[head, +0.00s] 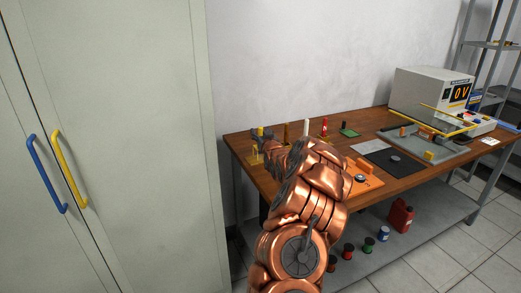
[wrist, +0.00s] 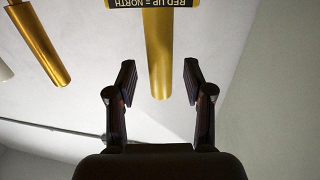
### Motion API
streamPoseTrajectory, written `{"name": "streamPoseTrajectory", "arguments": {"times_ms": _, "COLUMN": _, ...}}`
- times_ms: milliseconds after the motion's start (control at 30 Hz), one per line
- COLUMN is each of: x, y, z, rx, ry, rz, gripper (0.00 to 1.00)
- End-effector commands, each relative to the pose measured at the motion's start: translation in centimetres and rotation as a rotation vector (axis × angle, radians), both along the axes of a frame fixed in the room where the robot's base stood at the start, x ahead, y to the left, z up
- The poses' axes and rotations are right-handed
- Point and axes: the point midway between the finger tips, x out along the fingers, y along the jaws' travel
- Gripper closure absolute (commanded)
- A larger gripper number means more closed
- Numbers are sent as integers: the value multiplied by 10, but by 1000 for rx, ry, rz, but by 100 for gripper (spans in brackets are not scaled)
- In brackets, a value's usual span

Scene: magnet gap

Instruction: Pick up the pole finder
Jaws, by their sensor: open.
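In the wrist view, a gold cylinder (wrist: 159,60) hangs from the top of the picture, below a dark label (wrist: 150,3) that reads "RED UP = NORTH" upside down. I take it for the pole finder; its other parts are out of view. My gripper (wrist: 157,80) is open, with one dark finger on each side of the cylinder's end and a clear gap on both sides. In the head view, my gripper (head: 262,134) is at the bench's far left end, and my arm hides much there. A small yellow piece (head: 256,155) shows just below it.
A second gold cylinder (wrist: 40,45) is to the left in the wrist view. On the wooden bench (head: 240,143) stand a white post (head: 306,128), a red piece (head: 324,125) and a green block (head: 348,131). A grey tray (head: 455,152) and a meter box (head: 415,92) are further right.

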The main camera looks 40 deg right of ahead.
Motion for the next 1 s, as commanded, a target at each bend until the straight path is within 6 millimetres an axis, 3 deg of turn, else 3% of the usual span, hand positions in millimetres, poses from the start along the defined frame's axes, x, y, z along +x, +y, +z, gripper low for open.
{"name": "streamPoseTrajectory", "arguments": {"times_ms": 367, "x": 5, "y": -2, "z": -1, "rx": 2, "ry": 0, "rz": 1, "gripper": 48}}
{"name": "streamPoseTrajectory", "arguments": {"times_ms": 867, "x": 5, "y": -2, "z": -1, "rx": 2, "ry": 0, "rz": 0, "gripper": 99}}
{"name": "streamPoseTrajectory", "arguments": {"times_ms": 1000, "x": 5, "y": -2, "z": -1, "rx": 2, "ry": 0, "rz": 0, "gripper": 100}}
